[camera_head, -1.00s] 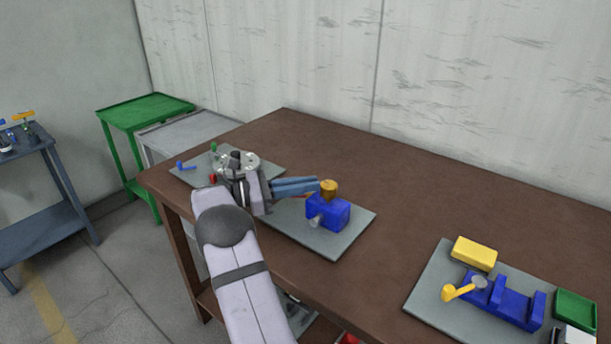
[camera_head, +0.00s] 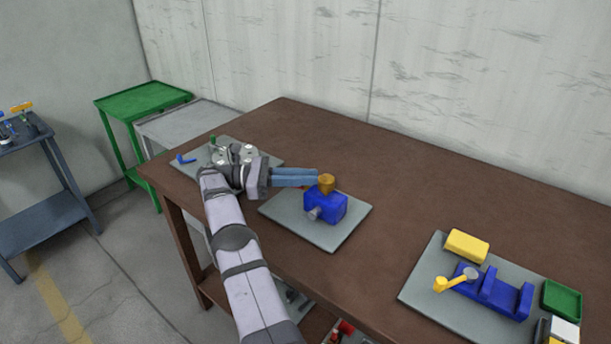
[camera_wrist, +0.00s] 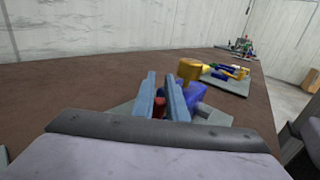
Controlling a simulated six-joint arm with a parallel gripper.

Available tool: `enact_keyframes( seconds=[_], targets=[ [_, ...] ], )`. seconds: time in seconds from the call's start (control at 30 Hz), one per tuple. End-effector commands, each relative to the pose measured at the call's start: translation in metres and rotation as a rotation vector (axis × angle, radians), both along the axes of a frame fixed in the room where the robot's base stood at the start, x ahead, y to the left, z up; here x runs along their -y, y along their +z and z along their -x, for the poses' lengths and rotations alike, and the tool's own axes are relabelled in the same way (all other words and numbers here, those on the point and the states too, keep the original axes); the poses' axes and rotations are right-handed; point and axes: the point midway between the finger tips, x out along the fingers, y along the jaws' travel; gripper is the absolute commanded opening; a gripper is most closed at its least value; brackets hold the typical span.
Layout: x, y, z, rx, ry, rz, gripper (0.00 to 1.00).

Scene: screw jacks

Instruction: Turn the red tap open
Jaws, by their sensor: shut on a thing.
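The jack is a blue block (camera_head: 325,207) with a yellow-brown knob (camera_head: 326,184) on top and a grey round end at its front. It stands upright on a grey plate (camera_head: 338,238). My gripper (camera_head: 314,177) reaches in from the left, its blue fingers beside the knob. In the wrist view my gripper (camera_wrist: 160,82) has its fingers on both sides of a small red part, the red tap (camera_wrist: 159,108), beside the blue block (camera_wrist: 195,98). It is shut on that red part. Most of the tap is hidden by the fingers, so its angle cannot be told.
A second grey plate (camera_head: 425,296) at the right holds a blue fixture (camera_head: 495,298) with a yellow crank (camera_head: 455,280), a yellow block (camera_head: 466,246) and a green tray (camera_head: 562,299). Another plate with a blue handle (camera_head: 185,159) lies behind my wrist. The table's back is clear.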

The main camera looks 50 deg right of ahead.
Motion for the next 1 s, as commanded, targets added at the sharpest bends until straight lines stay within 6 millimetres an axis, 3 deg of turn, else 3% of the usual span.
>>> enact_keyframes(
  seconds=[0.6,0.63,0.7,1.0],
  targets=[
    [-0.0015,0.0017,0.0021,0.005,-0.019,0.003,0.0],
    [-0.0015,0.0016,0.0022,0.005,-0.019,0.003,0.19],
    [-0.0015,0.0013,0.0022,0.004,-0.019,0.002,0.31],
    [-0.0012,0.0007,0.0021,0.004,-0.018,0.0,0.31]
  ],
)
